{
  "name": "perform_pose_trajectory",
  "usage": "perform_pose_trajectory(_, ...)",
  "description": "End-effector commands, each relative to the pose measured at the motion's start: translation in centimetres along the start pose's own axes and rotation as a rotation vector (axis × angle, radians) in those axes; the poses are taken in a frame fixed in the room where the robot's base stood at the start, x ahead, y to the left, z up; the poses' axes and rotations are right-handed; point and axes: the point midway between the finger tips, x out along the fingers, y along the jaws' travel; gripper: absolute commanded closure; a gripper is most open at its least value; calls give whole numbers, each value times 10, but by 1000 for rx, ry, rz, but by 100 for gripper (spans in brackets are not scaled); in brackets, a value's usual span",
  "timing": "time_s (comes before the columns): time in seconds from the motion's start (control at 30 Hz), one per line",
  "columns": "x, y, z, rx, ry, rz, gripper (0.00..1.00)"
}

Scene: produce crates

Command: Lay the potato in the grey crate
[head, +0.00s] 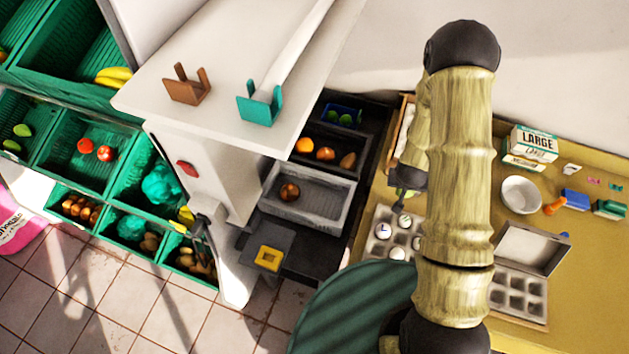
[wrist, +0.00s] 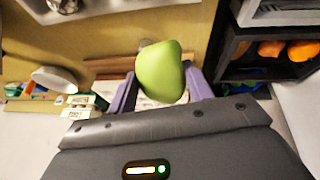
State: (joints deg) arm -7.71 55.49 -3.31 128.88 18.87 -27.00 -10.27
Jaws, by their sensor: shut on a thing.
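The grey crate (head: 347,216) stands at the centre of the head view, with one round brown item (head: 289,191) lying in its left part. In the black crate (head: 362,174) behind it lie an orange (head: 304,146), a reddish-orange item (head: 325,153) and a brown oval item (head: 347,160) that looks like a potato. My gripper (wrist: 160,82) is shut on a smooth green fruit, pear-like in shape, held between purple fingers. In the head view my arm mostly hides the gripper, to the right of the grey crate.
An egg tray (head: 385,238) with several white eggs sits below the gripper. A white bowl (head: 521,194), a LARGE carton (head: 533,143) and an open egg box (head: 533,247) stand on the yellow counter (head: 587,262). Green produce crates (head: 73,169) are at left.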

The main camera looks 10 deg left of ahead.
Motion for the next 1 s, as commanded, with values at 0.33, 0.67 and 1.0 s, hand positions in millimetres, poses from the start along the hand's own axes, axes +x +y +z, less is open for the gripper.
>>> perform_pose_trajectory(0.33, 0, -1, 0, -3, 1, -1, 76)
perform_pose_trajectory(0.67, 20, -28, 0, -43, -13, -28, 76)
perform_pose_trajectory(1.0, 60, -117, 0, -167, -83, -102, 76)
